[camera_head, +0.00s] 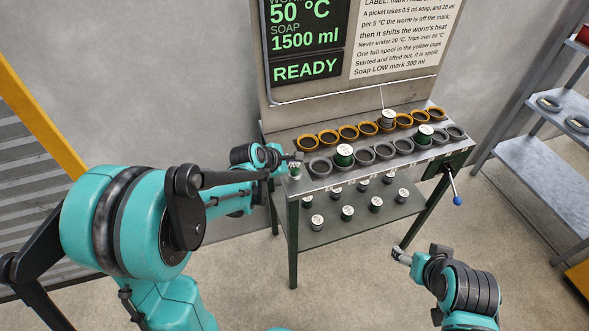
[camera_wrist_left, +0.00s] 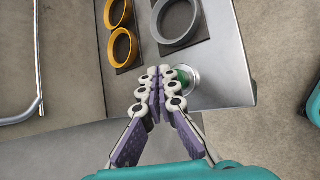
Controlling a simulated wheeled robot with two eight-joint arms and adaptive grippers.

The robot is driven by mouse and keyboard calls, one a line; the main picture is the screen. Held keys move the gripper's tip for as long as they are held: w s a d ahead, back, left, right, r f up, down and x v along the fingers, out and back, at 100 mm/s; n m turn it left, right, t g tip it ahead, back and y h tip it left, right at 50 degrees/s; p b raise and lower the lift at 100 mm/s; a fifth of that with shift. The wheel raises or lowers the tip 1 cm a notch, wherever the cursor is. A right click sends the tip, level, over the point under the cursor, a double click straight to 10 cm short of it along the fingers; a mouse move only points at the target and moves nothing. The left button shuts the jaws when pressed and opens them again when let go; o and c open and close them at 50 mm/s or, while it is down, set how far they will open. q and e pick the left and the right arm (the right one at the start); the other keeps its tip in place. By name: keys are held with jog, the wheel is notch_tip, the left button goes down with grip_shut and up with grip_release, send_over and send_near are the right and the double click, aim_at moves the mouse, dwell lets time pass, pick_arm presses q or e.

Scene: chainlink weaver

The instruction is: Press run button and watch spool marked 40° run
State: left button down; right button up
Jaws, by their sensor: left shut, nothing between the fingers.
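My left gripper (camera_head: 297,160) is at the near left corner of the table top. Its fingers are shut and empty; they also show in the left wrist view (camera_wrist_left: 160,75). A green round part with a pale rim (camera_wrist_left: 187,78), which looks like the run button, is just beside and under the fingertips, partly hidden; I cannot tell if they touch. The display (camera_head: 305,40) reads 50 °C, soap 1500 ml and READY. Green spools (camera_head: 344,155) stand in grey cups, and another spool (camera_head: 387,119) is at the yellow cups. No 40° mark is legible. My right gripper (camera_head: 401,254) is right of the table; its fingers are unclear.
The table (camera_head: 322,181) has a yellow cup row (camera_head: 348,132) behind a grey cup row (camera_head: 384,151). Several spools stand on its lower shelf (camera_head: 330,234). A crank with a blue knob (camera_head: 457,200) sticks out at the right. Grey shelving (camera_head: 530,165) stands farther right.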

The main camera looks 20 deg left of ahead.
pick_arm(q)
jog(key=shift+f, duration=0.1)
dwell(0.5)
jog(key=shift+f+b, duration=0.35)
jog(key=shift+b, duration=0.05)
